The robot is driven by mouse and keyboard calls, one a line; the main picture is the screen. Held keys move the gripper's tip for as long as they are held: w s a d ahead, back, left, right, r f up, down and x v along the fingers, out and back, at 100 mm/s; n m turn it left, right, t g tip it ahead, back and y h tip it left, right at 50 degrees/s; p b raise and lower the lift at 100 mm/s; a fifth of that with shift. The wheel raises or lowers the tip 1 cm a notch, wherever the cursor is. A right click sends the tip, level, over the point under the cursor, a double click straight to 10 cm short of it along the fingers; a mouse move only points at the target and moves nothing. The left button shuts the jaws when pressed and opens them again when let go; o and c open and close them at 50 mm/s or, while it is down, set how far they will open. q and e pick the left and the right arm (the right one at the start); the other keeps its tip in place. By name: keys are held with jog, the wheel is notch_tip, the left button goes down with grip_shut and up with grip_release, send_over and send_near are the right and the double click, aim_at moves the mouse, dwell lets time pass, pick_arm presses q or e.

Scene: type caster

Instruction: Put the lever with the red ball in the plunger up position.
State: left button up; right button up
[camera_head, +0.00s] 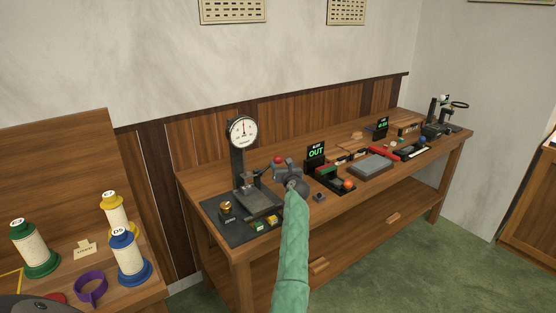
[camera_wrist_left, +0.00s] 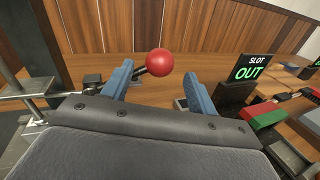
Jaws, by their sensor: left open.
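The lever's red ball (camera_head: 278,160) shows just above my left gripper (camera_head: 283,168) in the head view, beside the dial gauge stand (camera_head: 238,165). In the left wrist view the red ball (camera_wrist_left: 160,62) sits at the open end of the jaws, between and slightly beyond the fingertips of my left gripper (camera_wrist_left: 158,75). A short dark lever rod (camera_wrist_left: 140,72) runs from the ball down to the left, passing close to the left-hand finger; I cannot tell whether they touch. The jaws are apart and not closed on the ball.
A black display reading OUT (camera_head: 316,152) stands right of my gripper, with an orange-red ball (camera_head: 348,185) near it. A grey block (camera_head: 371,167) and other tools lie farther right along the bench. Thread spools (camera_head: 128,257) stand on a left table.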

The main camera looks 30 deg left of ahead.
aim_at(279, 161)
pick_arm(q)
jog(key=x, duration=0.5)
jog(key=shift+p, duration=0.35)
jog(key=shift+w+a, duration=0.1)
jog(key=shift+a, duration=0.05)
pick_arm(e)
jog(key=shift+s+d+f, duration=0.1)
jog(key=shift+d+f, duration=0.05)
jog(key=shift+f, duration=0.4)
jog(key=shift+d+f, duration=0.15)
jog(key=shift+f, duration=0.4)
